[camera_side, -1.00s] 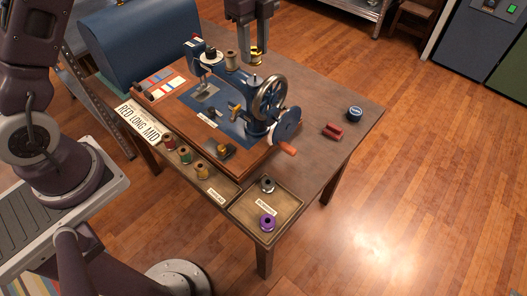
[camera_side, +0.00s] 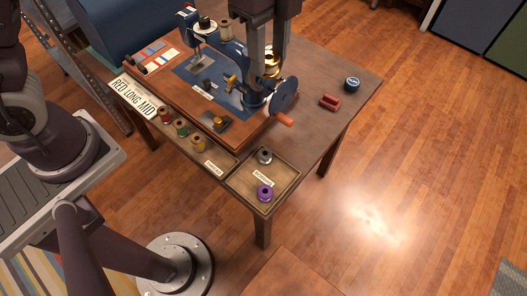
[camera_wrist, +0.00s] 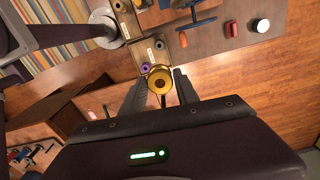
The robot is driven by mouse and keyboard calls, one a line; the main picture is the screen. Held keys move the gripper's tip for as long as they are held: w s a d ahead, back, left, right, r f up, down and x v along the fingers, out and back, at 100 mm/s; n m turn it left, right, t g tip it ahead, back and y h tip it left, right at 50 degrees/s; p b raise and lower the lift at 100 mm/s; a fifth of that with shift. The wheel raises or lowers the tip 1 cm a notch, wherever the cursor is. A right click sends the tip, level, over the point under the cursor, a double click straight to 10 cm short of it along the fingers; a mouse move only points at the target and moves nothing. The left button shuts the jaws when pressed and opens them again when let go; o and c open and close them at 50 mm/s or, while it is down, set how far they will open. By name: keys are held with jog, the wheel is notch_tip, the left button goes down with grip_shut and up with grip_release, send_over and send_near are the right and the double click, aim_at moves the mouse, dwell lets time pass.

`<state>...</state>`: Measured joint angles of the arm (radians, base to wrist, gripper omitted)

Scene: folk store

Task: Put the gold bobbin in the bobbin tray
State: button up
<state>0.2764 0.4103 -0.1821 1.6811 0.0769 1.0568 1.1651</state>
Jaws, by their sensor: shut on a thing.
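The gold bobbin (camera_side: 271,65) is in my gripper (camera_side: 268,72), held in the air by the sewing machine in the side view. In the wrist view the gold bobbin (camera_wrist: 160,80) sits between the two fingers of my gripper (camera_wrist: 160,82), which is shut on it. The bobbin tray (camera_side: 281,187) lies at the table's near corner in the side view. It holds a dark silver bobbin (camera_side: 264,155) and a purple bobbin (camera_side: 265,193). The purple bobbin also shows in the wrist view (camera_wrist: 145,68), just beyond the gold one.
The sewing machine (camera_side: 235,75) stands on a wooden base beside my gripper. A thread tray (camera_side: 224,163) with red, green and gold spools adjoins the bobbin tray. A red object (camera_side: 329,102) and a blue round tin (camera_side: 351,84) lie on the table's right, with bare wood around them.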

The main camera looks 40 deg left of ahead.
send_over(263, 179)
notch_tip(263, 179, down, 32)
jog(key=shift+r, duration=0.25)
jog(key=o, duration=1)
jog(key=shift+f, duration=0.1)
notch_tip(263, 179, up, 12)
